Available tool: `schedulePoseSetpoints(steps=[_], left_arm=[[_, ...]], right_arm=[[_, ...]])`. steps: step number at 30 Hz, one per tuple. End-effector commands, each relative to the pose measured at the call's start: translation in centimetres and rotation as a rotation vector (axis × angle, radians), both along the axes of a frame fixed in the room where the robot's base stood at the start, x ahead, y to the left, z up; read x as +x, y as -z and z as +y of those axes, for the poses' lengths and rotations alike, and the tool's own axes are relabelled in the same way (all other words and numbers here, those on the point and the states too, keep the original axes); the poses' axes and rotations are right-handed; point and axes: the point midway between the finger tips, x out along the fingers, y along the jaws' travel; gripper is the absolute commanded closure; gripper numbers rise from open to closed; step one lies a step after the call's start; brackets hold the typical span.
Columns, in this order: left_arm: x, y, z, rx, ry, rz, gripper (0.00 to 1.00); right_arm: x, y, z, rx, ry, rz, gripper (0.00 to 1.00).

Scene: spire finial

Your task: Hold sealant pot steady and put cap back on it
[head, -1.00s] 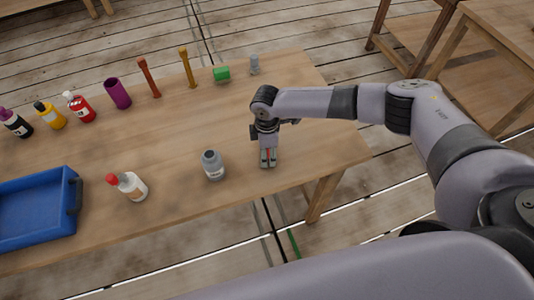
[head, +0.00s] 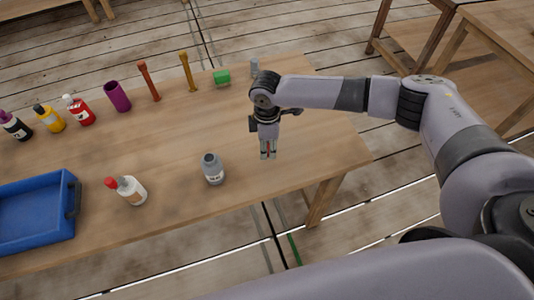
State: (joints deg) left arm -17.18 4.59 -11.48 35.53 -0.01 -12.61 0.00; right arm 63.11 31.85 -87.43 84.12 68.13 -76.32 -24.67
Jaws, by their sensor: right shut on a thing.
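The sealant pot (head: 213,170) is a grey bottle with a pale label, upright near the front of the wooden table, its dark mouth uncovered. My right gripper (head: 268,153) points down, to the right of the pot and apart from it, a little above the table. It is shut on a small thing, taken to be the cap. The fingers hide most of it; a thin reddish strip shows between them. My left gripper is not in view.
The table's middle is clear.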

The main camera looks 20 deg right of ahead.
Motion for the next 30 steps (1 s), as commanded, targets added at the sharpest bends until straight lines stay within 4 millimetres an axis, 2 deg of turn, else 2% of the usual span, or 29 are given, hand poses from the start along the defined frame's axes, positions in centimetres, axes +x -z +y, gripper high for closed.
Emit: schedulePoseSetpoints(steps=[3, 9, 15, 21, 30], left_arm=[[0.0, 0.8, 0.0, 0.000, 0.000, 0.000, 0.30], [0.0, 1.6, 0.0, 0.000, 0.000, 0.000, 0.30], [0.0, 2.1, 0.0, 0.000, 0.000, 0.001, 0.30], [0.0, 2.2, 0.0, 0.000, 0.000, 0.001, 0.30], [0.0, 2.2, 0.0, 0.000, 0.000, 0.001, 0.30]], right_arm=[[0.1, -3.6, 0.0, 0.004, -0.002, -0.007, 0.80], [0.1, -9.3, 0.0, 0.002, -0.002, -0.005, 0.80], [0.1, -13.1, 0.0, 0.001, 0.000, -0.003, 0.80], [0.0, -14.7, 0.0, 0.000, 0.000, 0.000, 0.80], [0.0, -14.9, 0.0, 0.000, 0.000, 0.000, 0.80]])
